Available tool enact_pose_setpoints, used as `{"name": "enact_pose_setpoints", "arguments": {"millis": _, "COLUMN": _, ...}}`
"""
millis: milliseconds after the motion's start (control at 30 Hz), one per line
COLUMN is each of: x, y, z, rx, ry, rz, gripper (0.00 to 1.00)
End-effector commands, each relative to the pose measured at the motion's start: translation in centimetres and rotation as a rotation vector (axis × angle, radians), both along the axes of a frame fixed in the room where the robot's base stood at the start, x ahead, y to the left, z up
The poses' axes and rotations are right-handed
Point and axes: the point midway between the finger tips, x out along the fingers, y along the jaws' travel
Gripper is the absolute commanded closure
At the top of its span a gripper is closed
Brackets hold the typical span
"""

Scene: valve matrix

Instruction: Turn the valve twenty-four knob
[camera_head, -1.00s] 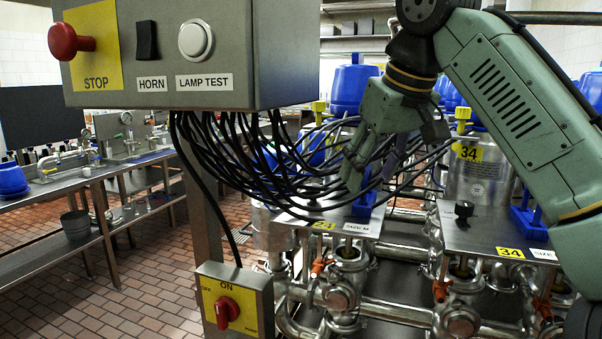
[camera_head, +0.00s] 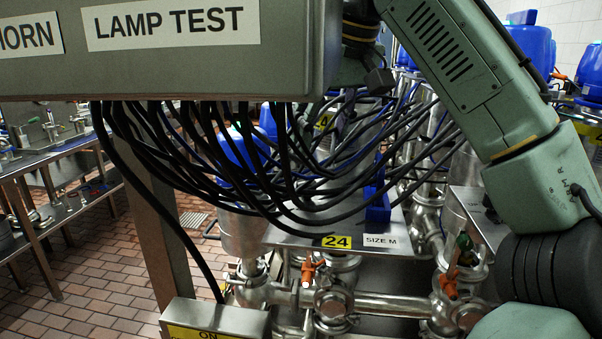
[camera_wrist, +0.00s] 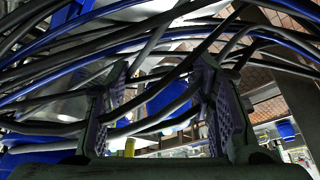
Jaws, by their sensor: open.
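The yellow plate marked 24 (camera_head: 336,241) is on the front edge of a steel valve top (camera_head: 290,236), beside a "SIZE M" label. A blue upright part (camera_head: 378,200) stands on that top. I cannot make out the valve twenty-four knob; black cables (camera_head: 270,165) hang across the top. In the head view my gripper is hidden behind the control box. In the wrist view my gripper (camera_wrist: 165,95) is open, its two padded fingers apart, with cables crossing in front of and between them. I cannot tell whether they touch the fingers.
The grey control box (camera_head: 190,60) with the "LAMP TEST" label fills the upper left. A smaller switch box (camera_head: 215,318) is below it. Orange handles (camera_head: 308,272) are on the pipes under the valve top. A steel bench (camera_head: 60,205) stands at the left beyond open tiled floor.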

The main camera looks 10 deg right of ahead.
Motion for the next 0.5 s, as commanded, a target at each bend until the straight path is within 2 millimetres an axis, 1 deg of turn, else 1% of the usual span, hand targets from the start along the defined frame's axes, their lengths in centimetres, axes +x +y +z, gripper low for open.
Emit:
{"name": "enact_pose_setpoints", "arguments": {"millis": 300, "x": 2.1, "y": 0.8, "z": -5.4, "rx": 0.004, "ry": 0.001, "rz": 0.006, "gripper": 0.51}}
{"name": "enact_pose_setpoints", "arguments": {"millis": 400, "x": 2.7, "y": 1.0, "z": -6.9, "rx": 0.003, "ry": 0.001, "rz": 0.006, "gripper": 0.51}}
{"name": "enact_pose_setpoints", "arguments": {"millis": 500, "x": 3.2, "y": 1.1, "z": -8.0, "rx": 0.002, "ry": 0.001, "rz": 0.005, "gripper": 0.51}}
